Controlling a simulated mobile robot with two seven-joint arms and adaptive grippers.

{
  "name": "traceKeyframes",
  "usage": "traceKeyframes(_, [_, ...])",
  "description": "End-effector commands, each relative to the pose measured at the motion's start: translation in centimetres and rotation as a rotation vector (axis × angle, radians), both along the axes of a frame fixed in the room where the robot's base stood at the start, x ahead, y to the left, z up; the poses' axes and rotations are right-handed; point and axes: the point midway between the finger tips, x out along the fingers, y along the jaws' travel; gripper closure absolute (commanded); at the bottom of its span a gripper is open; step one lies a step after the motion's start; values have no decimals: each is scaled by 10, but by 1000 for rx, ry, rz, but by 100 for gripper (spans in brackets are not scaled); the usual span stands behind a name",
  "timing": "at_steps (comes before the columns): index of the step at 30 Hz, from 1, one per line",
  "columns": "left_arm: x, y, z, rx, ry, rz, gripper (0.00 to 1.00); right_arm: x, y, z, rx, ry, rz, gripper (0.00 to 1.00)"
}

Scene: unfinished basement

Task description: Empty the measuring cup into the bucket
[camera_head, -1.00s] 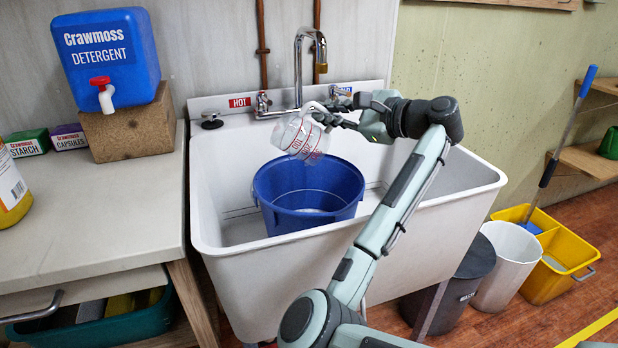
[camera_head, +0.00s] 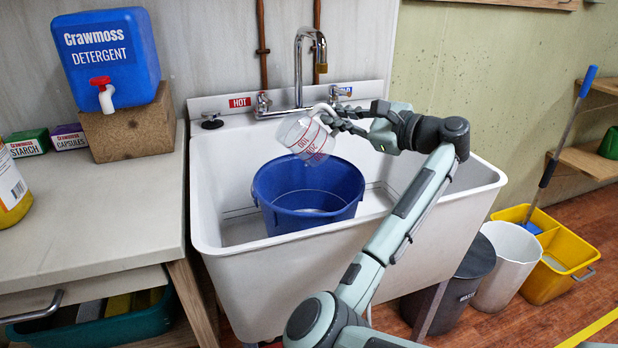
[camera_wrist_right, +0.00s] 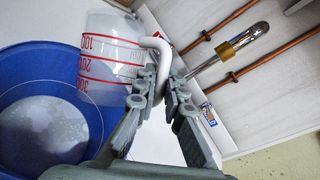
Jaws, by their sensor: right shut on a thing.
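The clear measuring cup (camera_head: 304,139) with red markings is tilted above the back of the blue bucket (camera_head: 308,222), apart from it. My right gripper (camera_head: 336,121) is shut on the cup's white handle, at the cup's right side. In the right wrist view the cup (camera_wrist_right: 108,60) stands out over the bucket's rim (camera_wrist_right: 97,110), and my right gripper's fingers (camera_wrist_right: 160,95) clasp the handle. A pale, cloudy patch shows at the bottom of the bucket. I see no stream from the cup, and I cannot tell whether it holds anything. My left gripper is not in view.
The bucket stands in a white utility sink (camera_head: 235,228) with a chrome faucet (camera_head: 300,62) behind the cup. A counter (camera_head: 90,215) at left bears a blue detergent dispenser (camera_head: 108,55). Bins (camera_head: 508,262) and a yellow mop bucket (camera_head: 560,275) stand on the floor at right.

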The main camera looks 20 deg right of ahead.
Motion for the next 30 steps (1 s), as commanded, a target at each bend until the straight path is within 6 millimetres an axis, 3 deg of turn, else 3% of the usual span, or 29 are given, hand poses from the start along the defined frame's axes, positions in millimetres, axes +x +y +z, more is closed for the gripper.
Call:
traceKeyframes(13, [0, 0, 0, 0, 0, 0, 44, 0, 2, 1, -12, 0, 0, 100])
traceKeyframes(21, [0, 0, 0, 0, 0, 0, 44, 4, 27, 11, -220, 29, 2, 100])
traceKeyframes(30, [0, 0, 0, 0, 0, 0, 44, 6, 43, 14, -346, 50, 2, 100])
